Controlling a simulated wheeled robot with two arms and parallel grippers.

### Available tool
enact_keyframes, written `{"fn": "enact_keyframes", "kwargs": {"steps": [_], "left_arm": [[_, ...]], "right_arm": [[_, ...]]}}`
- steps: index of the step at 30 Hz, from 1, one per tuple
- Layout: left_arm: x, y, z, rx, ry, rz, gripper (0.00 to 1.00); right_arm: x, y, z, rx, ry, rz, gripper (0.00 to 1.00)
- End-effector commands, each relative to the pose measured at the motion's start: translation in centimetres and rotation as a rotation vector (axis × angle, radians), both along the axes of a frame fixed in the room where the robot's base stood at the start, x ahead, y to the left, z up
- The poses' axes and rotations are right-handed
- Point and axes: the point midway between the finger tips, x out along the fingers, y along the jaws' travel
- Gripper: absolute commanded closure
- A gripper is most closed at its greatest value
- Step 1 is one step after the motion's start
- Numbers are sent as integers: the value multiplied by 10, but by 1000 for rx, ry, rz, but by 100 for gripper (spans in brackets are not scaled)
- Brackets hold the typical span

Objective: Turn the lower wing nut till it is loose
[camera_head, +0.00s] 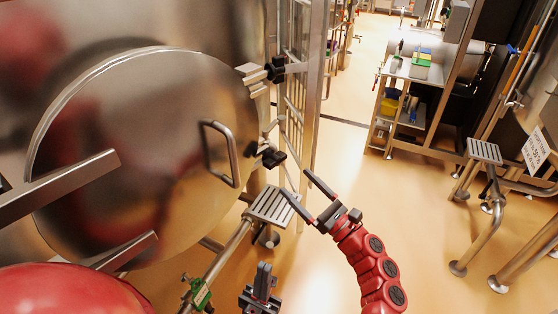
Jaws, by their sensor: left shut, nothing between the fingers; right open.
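The round steel hatch door (130,150) of the hopper is at the left, lying against its opening, with a bent bar handle (233,155). The black lower wing nut (271,156) sits at the door's right edge, below the black upper wing nut (276,69). I cannot tell how tight either is. My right gripper (295,181) is open and empty, its fingers pointing up and left, just below and right of the lower wing nut and apart from it. My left gripper (263,266) is shut and empty at the bottom middle, well below the nut.
A small slatted step (271,206) on a steel tube is below the lower wing nut. Steel frame posts (315,100) stand right of the hatch. A shelf cart (415,100) with boxes is at the back right. Open floor (400,200) lies right of my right arm.

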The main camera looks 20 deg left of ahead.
Motion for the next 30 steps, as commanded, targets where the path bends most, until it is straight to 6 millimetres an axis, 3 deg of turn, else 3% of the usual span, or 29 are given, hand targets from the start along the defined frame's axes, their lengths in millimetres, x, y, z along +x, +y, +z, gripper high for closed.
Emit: {"fn": "enact_keyframes", "kwargs": {"steps": [3,12,19,30], "left_arm": [[0,0,0,0,1,-1,100],[1,0,-9,1,1,-1,100],[1,0,-12,1,2,-1,100],[1,0,-12,1,2,-1,100]], "right_arm": [[6,20,9,-3,-2,6,0],[18,56,21,-5,-3,3,0],[23,69,28,-4,-2,0,0],[25,72,30,-1,1,-3,0]]}}
